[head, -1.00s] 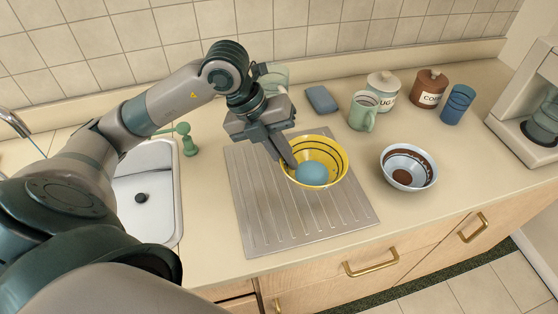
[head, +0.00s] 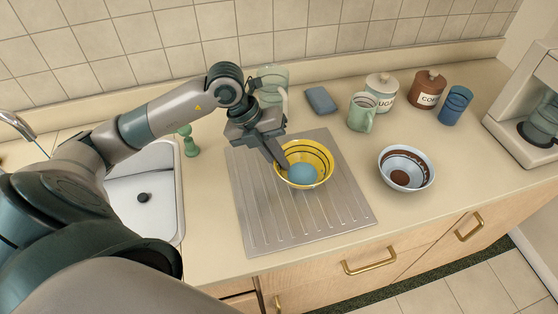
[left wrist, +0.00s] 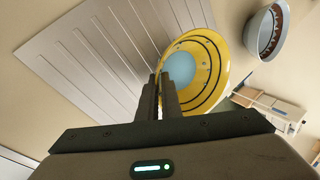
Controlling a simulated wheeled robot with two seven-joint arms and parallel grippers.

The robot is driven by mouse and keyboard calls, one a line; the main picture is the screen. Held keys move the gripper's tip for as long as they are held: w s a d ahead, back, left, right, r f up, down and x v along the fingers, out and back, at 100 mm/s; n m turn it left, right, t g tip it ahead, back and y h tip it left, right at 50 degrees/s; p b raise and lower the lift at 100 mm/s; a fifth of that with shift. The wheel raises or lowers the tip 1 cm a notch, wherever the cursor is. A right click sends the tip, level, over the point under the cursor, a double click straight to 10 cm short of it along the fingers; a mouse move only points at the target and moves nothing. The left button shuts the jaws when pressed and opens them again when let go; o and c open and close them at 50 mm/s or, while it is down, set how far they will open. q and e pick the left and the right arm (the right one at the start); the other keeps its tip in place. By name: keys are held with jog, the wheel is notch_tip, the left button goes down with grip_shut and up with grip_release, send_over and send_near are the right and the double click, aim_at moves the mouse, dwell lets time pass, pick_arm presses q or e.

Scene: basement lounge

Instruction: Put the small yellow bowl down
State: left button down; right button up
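The small yellow bowl (head: 323,155) has dark rings and is upright over the ribbed metal drainboard (head: 330,213). A round blue thing (head: 303,174) lies inside it. My left gripper (head: 283,163) reaches down at the bowl's left rim. In the left wrist view the two fingers (left wrist: 168,88) are close together on the rim of the yellow bowl (left wrist: 211,62), with the blue thing (left wrist: 179,68) just beyond the tips. The bowl is at or just above the drainboard; I cannot tell whether it touches. My right gripper is not in view.
A light blue and brown bowl (head: 421,174) stands to the right on the counter. Behind are a green mug (head: 362,116), a sugar jar (head: 384,92), a coffee jar (head: 427,92), a blue cup (head: 455,105) and a blue sponge (head: 321,100). The sink (head: 150,180) is left.

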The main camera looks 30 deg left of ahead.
pick_arm(q)
jog(key=shift+f, duration=0.65)
jog(key=shift+f, duration=0.15)
jog(key=c, duration=2.4)
grip_release()
jog(key=shift+f, duration=0.1)
jog(key=o, duration=0.5)
jog(key=shift+c, duration=0.2)
